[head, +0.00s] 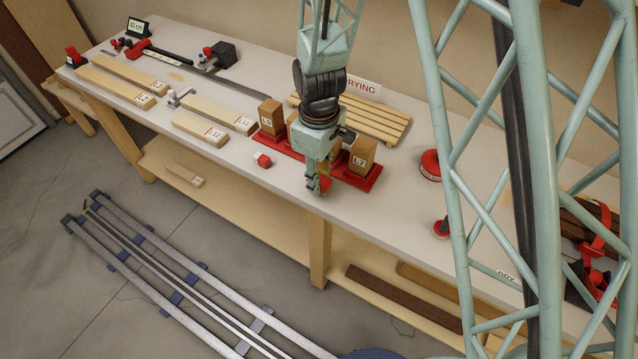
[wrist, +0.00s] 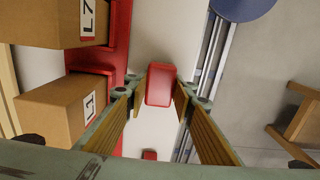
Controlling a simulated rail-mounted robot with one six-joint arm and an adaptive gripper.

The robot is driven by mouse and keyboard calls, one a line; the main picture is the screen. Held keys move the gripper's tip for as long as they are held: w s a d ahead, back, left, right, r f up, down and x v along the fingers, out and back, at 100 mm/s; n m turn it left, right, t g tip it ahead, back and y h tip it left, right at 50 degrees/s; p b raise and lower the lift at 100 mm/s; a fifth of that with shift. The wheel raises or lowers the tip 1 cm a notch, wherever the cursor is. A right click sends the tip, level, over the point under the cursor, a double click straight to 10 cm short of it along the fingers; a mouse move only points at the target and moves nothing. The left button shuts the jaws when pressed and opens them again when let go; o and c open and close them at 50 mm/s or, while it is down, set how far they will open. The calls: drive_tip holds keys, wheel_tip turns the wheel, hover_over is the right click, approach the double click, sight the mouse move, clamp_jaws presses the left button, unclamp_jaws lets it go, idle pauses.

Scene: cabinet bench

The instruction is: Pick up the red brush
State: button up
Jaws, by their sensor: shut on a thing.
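The red brush (wrist: 161,85) shows in the wrist view as a small rounded red block between my two fingertips. My gripper (wrist: 160,97) is shut on it, with a finger against each side. In the head view my gripper (head: 318,186) is near the bench's front edge, beside the red rack, and a bit of the red brush (head: 326,184) shows behind the fingers. I cannot tell whether the brush touches the bench top.
A red rack (head: 362,181) with upright wooden blocks, including L7 (head: 362,153) and L9 (head: 271,116), stands close to my gripper. Wooden boards (head: 200,130) lie farther left. A slatted wooden rack (head: 370,117) is behind.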

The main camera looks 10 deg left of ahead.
drive_tip(key=shift+r, duration=0.15)
drive_tip(key=shift+c, duration=0.2)
drive_tip(key=shift+r, duration=1.6)
drive_tip(key=s+d+r, duration=0.1)
drive_tip(key=s, duration=1.5)
drive_tip(key=shift+d+r+b, duration=0.25)
drive_tip(key=shift+d+b, duration=0.05)
